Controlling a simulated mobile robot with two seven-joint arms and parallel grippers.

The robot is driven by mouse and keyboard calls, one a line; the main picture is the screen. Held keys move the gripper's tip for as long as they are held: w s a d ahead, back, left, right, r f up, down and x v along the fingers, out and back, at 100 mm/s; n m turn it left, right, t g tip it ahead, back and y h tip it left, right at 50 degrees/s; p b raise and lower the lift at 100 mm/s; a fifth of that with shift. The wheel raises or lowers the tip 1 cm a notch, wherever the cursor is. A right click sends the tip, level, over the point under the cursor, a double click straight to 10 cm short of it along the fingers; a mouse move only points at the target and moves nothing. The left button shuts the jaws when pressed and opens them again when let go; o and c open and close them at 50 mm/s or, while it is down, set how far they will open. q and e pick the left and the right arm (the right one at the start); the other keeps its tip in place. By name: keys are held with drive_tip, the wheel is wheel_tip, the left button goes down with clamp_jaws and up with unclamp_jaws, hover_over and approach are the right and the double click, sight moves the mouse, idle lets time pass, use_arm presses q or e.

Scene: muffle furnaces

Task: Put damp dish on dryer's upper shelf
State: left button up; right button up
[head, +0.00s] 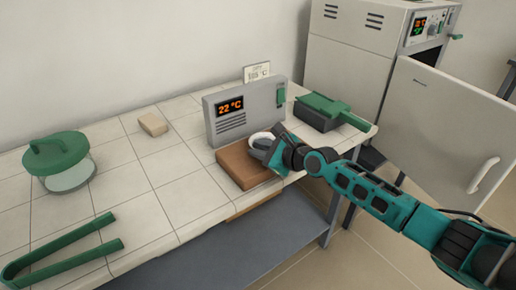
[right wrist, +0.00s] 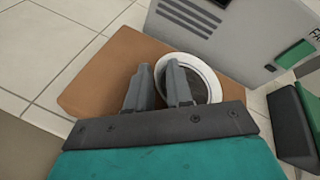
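A small round dish (head: 262,139) with a white rim sits on a brown block (head: 238,166) at the table's front edge. In the right wrist view the dish (right wrist: 212,72) has a dark inside. My right gripper (right wrist: 160,75) is at the dish's left side, its two fingers apart. The left wall of the rim shows between the fingers, and the right finger overlaps the dish's opening. Contact cannot be told. A tall grey cabinet (head: 345,58), likely the dryer, stands at the back right with a door (head: 440,125) swung out. Its inside and shelves are hidden. My left gripper is out of view.
A grey display unit (head: 235,112) reading 22 °C stands right behind the block. A green-and-grey item (head: 322,112) lies right of it. A green-lidded jar (head: 62,165), green tongs (head: 65,245) and a tan block (head: 153,124) are on the left. The table's middle is clear.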

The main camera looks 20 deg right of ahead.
clamp_jaws()
drive_tip(key=shift+r, duration=0.1)
idle(0.6)
